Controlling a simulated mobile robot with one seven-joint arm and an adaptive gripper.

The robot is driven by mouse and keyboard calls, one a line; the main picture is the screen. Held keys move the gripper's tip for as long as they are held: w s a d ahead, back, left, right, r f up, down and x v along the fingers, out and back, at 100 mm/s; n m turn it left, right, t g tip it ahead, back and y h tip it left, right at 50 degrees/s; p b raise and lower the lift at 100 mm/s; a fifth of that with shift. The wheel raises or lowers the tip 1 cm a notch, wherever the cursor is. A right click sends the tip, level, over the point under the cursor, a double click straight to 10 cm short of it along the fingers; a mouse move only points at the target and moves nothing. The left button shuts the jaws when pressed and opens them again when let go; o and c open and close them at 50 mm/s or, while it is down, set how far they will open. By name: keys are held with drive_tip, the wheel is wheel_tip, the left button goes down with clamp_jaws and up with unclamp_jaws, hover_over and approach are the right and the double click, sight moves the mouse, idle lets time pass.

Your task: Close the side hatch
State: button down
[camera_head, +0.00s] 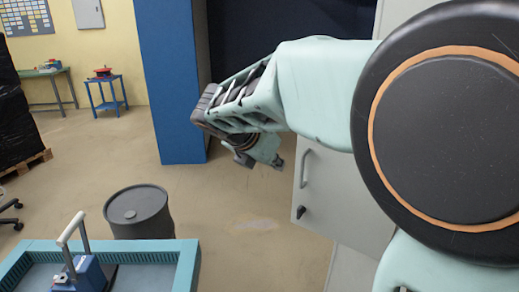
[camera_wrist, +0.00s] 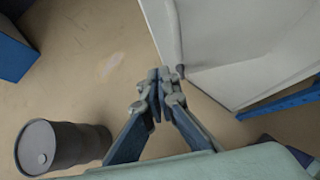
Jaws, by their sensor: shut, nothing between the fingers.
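The side hatch (camera_head: 345,195) is a light grey panel right of centre in the head view, partly hidden behind my arm. It has a grey bar handle (camera_head: 304,168) and a dark knob (camera_head: 300,212) near its left edge. I cannot tell how far it stands open. In the wrist view the pale panel (camera_wrist: 225,30) fills the upper right, with the knob (camera_wrist: 180,71) near its lower left corner. My gripper (camera_head: 279,162) is shut and empty, just left of the hatch edge. In the wrist view its fingertips (camera_wrist: 159,76) appear close to the knob; contact is unclear.
A dark barrel (camera_head: 139,212) stands on the floor at lower left, behind a teal-edged tray (camera_head: 185,265) holding a blue device with a handle (camera_head: 88,270). A blue column (camera_head: 172,85) rises behind my gripper. Open floor lies between barrel and hatch.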

sight(296, 168)
drive_tip(key=w+d+f, duration=0.1)
drive_tip(key=w, duration=0.1)
drive_tip(key=w+d+f, duration=0.3)
drive_tip(key=w, duration=0.1)
drive_tip(key=shift+d+f+p, duration=0.25)
drive_tip(key=shift+d+p, duration=0.1)
drive_tip(key=shift+p, duration=0.05)
drive_tip(key=shift+w+d, duration=0.25)
drive_tip(key=shift+w, duration=0.05)
